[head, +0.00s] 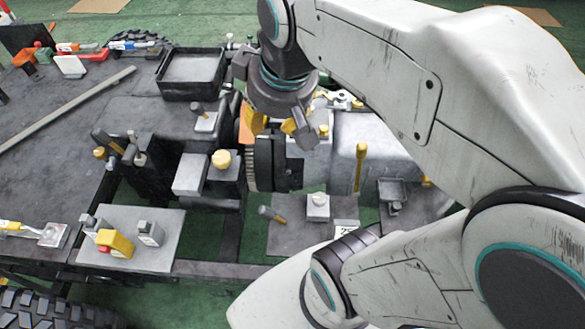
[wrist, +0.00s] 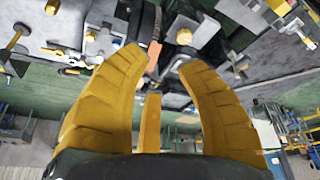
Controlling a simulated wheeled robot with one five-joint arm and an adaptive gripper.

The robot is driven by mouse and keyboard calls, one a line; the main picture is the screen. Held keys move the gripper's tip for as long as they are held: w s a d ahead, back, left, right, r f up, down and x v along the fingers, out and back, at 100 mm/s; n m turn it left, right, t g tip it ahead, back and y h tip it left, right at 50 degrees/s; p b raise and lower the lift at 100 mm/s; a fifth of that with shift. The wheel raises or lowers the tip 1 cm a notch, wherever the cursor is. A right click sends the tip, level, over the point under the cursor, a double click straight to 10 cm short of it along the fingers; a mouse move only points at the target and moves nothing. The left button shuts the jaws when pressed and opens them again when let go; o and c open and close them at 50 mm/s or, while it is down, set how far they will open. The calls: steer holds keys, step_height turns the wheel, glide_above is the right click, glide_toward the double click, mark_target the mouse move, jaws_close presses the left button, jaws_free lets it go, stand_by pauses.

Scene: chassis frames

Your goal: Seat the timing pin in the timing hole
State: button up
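My gripper (head: 275,122) hangs over the middle of the chassis, above the dark ringed flywheel housing (head: 265,160). In the wrist view its yellow fingers (wrist: 158,62) are spread apart, with no object visibly clamped between them. An orange piece (wrist: 153,55) shows between the fingertips, seemingly beyond them. I cannot tell for sure which part is the timing pin. A small handled peg (head: 271,213) lies on the grey plate at lower middle, and a yellow-topped rod (head: 360,165) stands at the right of the housing. The timing hole cannot be made out; my arm hides part of the area.
A black open tray (head: 162,84) sits behind left. A grey plate (head: 145,252) with a yellow block and switch-like parts lies front left. A yellow-capped block (head: 222,172) stands left of the housing. A small grey tray (head: 382,190) is at right. Green floor surrounds the chassis.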

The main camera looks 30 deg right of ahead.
steer(key=s+f+m, duration=0.1)
steer(key=s+f, duration=0.4)
steer(key=s, duration=0.3)
steer(key=shift+a+t, duration=0.4)
steer(key=shift+a, duration=0.05)
steer(key=shift+w+f+b, duration=0.15)
steer(key=shift+f+b, duration=1.2)
steer(key=shift+f, duration=0.25)
